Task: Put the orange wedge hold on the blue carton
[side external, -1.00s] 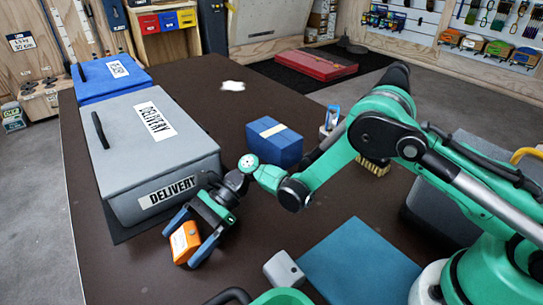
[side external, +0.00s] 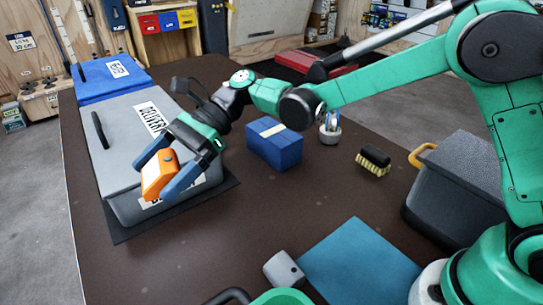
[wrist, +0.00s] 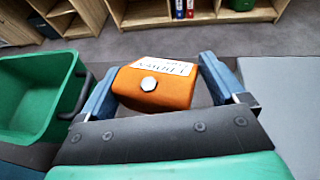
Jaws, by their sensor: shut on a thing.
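The orange wedge hold (side external: 155,184) is between the blue fingers of my gripper (side external: 158,178), which is shut on it. In the side view they are raised in front of the grey delivery box. In the wrist view the hold (wrist: 150,92) shows a white label and a round bolt, with a finger of my gripper (wrist: 160,88) on each side. The blue carton (side external: 285,153), with a beige tape strip on top, stands on the dark table to the right of my gripper, apart from it. Its top is bare.
The grey delivery box (side external: 118,135) stands at left, with a blue box (side external: 105,80) behind it. A brush (side external: 374,160), a dark crate (side external: 455,190), a teal mat (side external: 360,262) and a grey block (side external: 283,270) are at right and front. A green bin (wrist: 30,105) shows in the wrist view.

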